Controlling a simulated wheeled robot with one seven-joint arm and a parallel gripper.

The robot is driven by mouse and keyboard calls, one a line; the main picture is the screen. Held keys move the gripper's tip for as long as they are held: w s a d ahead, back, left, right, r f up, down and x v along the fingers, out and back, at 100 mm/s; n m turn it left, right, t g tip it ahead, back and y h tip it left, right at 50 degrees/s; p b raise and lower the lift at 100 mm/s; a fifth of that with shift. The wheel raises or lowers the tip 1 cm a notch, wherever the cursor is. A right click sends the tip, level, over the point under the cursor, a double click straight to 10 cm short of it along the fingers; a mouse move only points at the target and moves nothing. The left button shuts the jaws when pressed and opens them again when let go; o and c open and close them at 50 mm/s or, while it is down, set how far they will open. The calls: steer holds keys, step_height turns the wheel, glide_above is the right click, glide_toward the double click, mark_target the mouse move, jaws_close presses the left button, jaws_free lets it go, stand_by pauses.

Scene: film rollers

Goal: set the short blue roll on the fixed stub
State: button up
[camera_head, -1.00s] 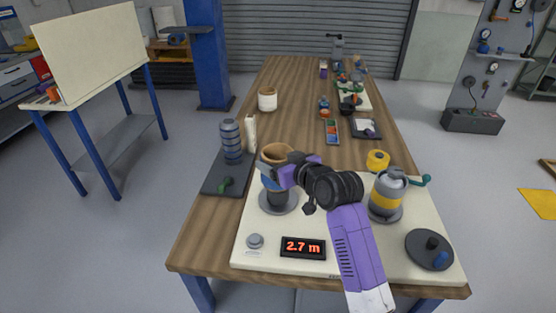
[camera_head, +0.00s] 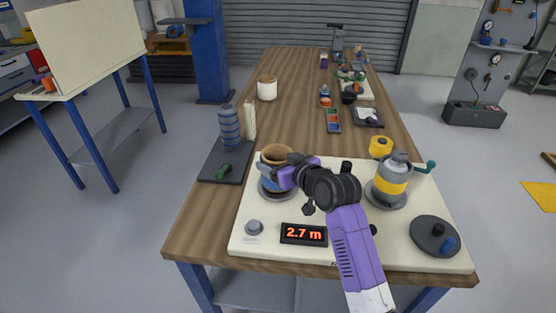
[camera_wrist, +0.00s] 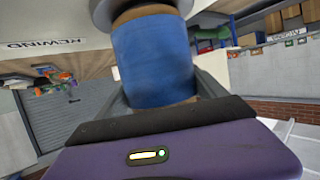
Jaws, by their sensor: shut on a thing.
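The short blue roll (camera_wrist: 152,62) with a brown core is between my gripper's fingers in the wrist view. In the head view its tan upper rim (camera_head: 275,153) shows above my gripper (camera_head: 276,174), which is shut on it. The roll stands upright over the fixed stub, whose round grey base (camera_head: 266,192) shows just below. The stub's post is hidden by the roll and gripper. In the wrist view the grey base (camera_wrist: 140,10) lies close to the brown end of the roll; I cannot tell whether they touch.
A yellow-banded grey winder (camera_head: 391,183) with a teal crank stands right, near a yellow roll (camera_head: 381,147). A 2.7 m display (camera_head: 303,234), grey knob (camera_head: 254,227) and dark disc (camera_head: 435,234) are in front. A dark tray (camera_head: 211,170) holds a ribbed blue-grey stack (camera_head: 229,128) at left.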

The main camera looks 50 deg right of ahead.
stand_by(0.3)
steer(key=o, duration=1.6)
steer(key=shift+c, duration=0.2)
steer(key=shift+f, duration=0.1)
steer(key=v, duration=0.8)
steer(key=shift+w, duration=0.1)
